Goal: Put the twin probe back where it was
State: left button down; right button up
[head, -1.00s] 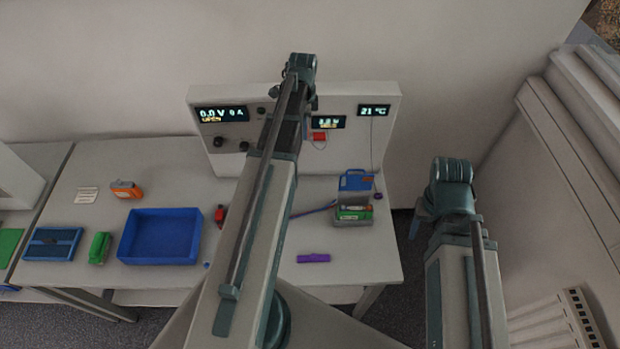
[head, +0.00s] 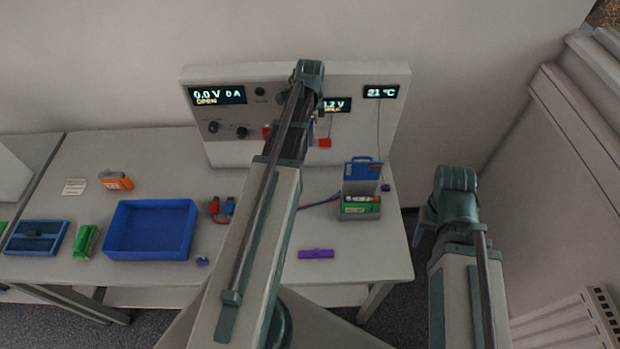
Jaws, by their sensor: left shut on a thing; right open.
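A small red body, which looks like the twin probe (head: 324,142), hangs in front of the cycler panel just below its small right-of-centre display (head: 338,104). My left gripper (head: 313,130) is beside it and shut on it; its fingers are mostly hidden behind my own forearm. The probe's tips are too small to make out. My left arm also covers the middle of the panel. My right gripper (head: 425,225) is open and empty, to the right of the table and clear of it.
A blue-topped box (head: 362,169) stands by a green battery (head: 360,204) at the table's right. A purple piece (head: 316,254) lies near the front edge. A blue tray (head: 150,230), red plug (head: 215,208) and orange device (head: 116,180) are further left. A temperature display (head: 381,92) is at upper right.

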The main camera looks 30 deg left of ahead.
pick_arm(q)
notch_tip(320, 180, down, 18)
jog(key=b, duration=1.6)
jog(key=shift+r, duration=0.15)
pick_arm(e)
notch_tip(320, 180, down, 18)
jog(key=shift+r, duration=0.15)
pick_arm(q)
jog(key=c, duration=0.6)
grip_release()
notch_tip(320, 180, up, 12)
jog(key=p, duration=1.2)
jog(key=shift+r, duration=0.1)
pick_arm(e)
notch_tip(320, 180, up, 12)
